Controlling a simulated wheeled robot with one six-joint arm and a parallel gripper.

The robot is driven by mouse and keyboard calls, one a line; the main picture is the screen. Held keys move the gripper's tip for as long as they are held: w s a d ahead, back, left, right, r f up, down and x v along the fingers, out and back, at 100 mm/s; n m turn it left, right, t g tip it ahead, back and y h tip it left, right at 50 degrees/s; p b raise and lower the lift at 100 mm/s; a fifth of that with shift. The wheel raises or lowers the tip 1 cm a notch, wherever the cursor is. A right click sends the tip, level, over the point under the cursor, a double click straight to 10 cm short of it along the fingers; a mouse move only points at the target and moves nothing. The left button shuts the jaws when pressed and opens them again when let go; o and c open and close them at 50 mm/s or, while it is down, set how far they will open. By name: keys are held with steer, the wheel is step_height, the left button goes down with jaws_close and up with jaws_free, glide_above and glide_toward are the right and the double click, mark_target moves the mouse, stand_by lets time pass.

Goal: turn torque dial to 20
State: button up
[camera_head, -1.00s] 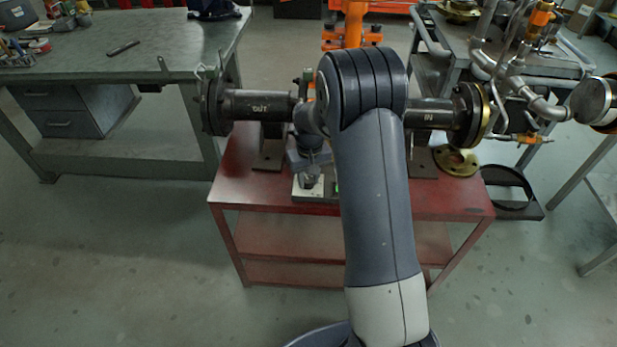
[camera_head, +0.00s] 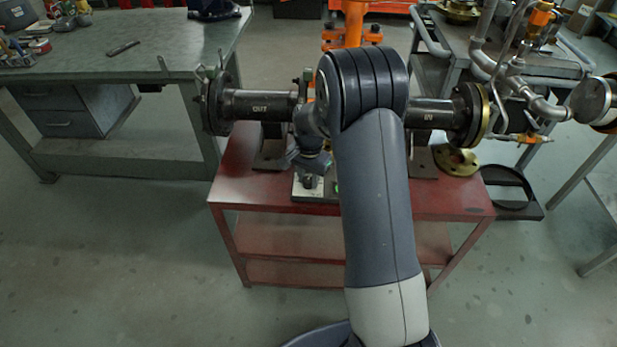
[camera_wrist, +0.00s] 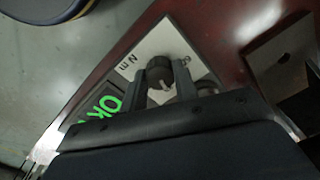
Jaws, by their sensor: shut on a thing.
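The torque dial (camera_wrist: 159,70) is a dark round knob with a light mark on a pale plate (camera_wrist: 150,40), seen in the wrist view. My gripper (camera_wrist: 161,82) is shut on the dial, one finger on each side of it. A green lit display (camera_wrist: 98,107) reading "OK" or similar sits beside the plate. The letters "N m" show on the plate. The number that the dial points to cannot be read. In the head view my arm hides part of the pale panel (camera_head: 307,190), which lies on the red table (camera_head: 270,205).
A dark pipe marked "OUT" (camera_head: 258,105) and one marked "IN" (camera_head: 430,115) stand on supports on the red table, on either side of my arm. A brass flange (camera_head: 457,161) lies at the table's right. A workbench (camera_head: 110,60) stands at the left.

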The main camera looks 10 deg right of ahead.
mark_target(309, 180)
steer(key=shift+m, duration=0.8)
steer(key=o, duration=1)
steer(key=shift+c, duration=0.2)
step_height(309, 180, up, 11)
steer(key=shift+p, duration=0.45)
steer(key=shift+s+f, duration=0.1)
steer(key=shift+f, duration=0.15)
